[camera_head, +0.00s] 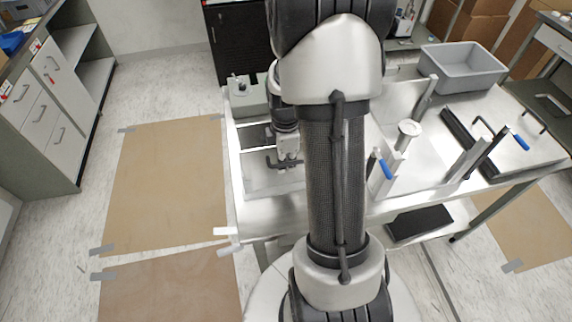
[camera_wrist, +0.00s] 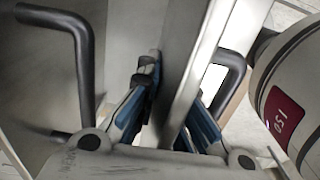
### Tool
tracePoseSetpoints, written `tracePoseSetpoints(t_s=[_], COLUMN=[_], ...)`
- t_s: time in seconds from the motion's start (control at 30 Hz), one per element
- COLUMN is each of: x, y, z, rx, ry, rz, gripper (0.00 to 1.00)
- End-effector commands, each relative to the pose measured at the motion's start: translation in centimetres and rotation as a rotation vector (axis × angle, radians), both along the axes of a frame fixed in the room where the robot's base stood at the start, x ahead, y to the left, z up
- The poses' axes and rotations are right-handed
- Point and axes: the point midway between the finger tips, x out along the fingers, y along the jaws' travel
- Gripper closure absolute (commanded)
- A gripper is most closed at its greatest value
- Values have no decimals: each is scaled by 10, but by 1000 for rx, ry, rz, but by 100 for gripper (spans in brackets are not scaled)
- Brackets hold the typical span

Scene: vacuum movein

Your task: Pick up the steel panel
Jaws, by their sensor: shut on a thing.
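The steel panel (camera_wrist: 196,60) is a flat grey sheet in the wrist view, seen nearly edge-on and running up from between my fingers. My gripper (camera_wrist: 165,98) is shut on it, with a blue-and-black finger on each side. The panel's lower end is hidden by the fingers and the gripper body. In the head view, my gripper (camera_head: 286,150) is over the left part of the metal table (camera_head: 262,204), partly hidden by my arm. I cannot clearly pick out the panel there or tell whether it touches the table.
Dark bent handles stand left (camera_wrist: 84,60) and right (camera_wrist: 232,75) of the panel. A pale rounded body with a red label (camera_wrist: 284,106) is close on the right. Brown floor sheets (camera_head: 170,185) lie left.

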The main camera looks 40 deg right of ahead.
Motion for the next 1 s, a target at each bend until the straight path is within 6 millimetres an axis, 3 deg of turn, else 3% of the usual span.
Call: tracePoseSetpoints(t_s=[0.37,0.57,0.77,1.0], x=[1,1,1,1], y=[0,-1,-1,-1], z=[3,21,57,118], rx=[-2,-3,-3,-4], ry=[-3,-4,-5,-6], rz=[0,0,0,0], gripper=[100,100,100,100])
